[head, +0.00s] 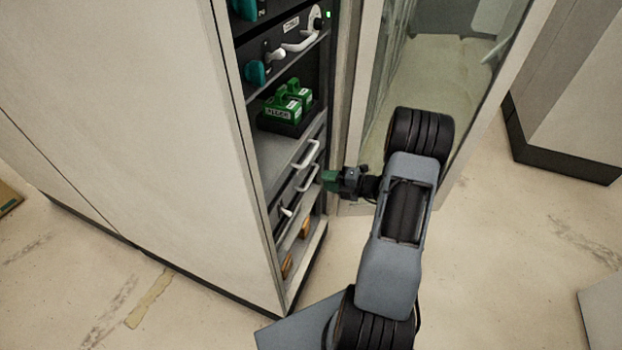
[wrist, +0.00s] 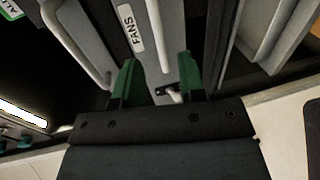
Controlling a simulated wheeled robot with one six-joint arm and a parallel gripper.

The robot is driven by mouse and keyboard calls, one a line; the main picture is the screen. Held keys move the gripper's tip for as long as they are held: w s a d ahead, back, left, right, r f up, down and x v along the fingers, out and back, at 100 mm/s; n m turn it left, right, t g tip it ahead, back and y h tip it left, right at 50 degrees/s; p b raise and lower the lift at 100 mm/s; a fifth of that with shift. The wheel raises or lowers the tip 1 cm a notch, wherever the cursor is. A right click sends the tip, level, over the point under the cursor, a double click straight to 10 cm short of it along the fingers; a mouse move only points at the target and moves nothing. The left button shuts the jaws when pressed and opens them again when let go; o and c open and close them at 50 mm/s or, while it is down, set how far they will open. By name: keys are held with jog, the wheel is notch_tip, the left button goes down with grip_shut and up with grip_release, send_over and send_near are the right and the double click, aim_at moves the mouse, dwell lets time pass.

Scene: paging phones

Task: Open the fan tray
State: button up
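The fan tray is a grey drawer front in the open cabinet, marked by a white FANS label (wrist: 130,28) in the wrist view. Its pale bar handle (wrist: 155,35) runs beside the label, and the handle also shows in the head view (head: 308,179). My gripper (wrist: 158,70) has its two green fingers apart, with the handle's near end lined up between them. I cannot tell whether they touch it. In the head view my gripper (head: 330,181) is just right of the tray front. The tray looks shut.
Another drawer handle (head: 307,153) sits just above; it also shows in the wrist view (wrist: 76,42). Green units (head: 288,104) stand on the shelf higher up. The open glass cabinet door (head: 440,95) is behind my arm. Clear floor (head: 490,260) lies to the right.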

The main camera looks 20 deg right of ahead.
aim_at(311, 177)
jog(key=x, duration=0.6)
jog(key=shift+w+a+f, duration=0.1)
jog(key=shift+w+a, duration=0.1)
jog(key=shift+a, duration=0.05)
jog(key=shift+c, duration=0.4)
grip_shut()
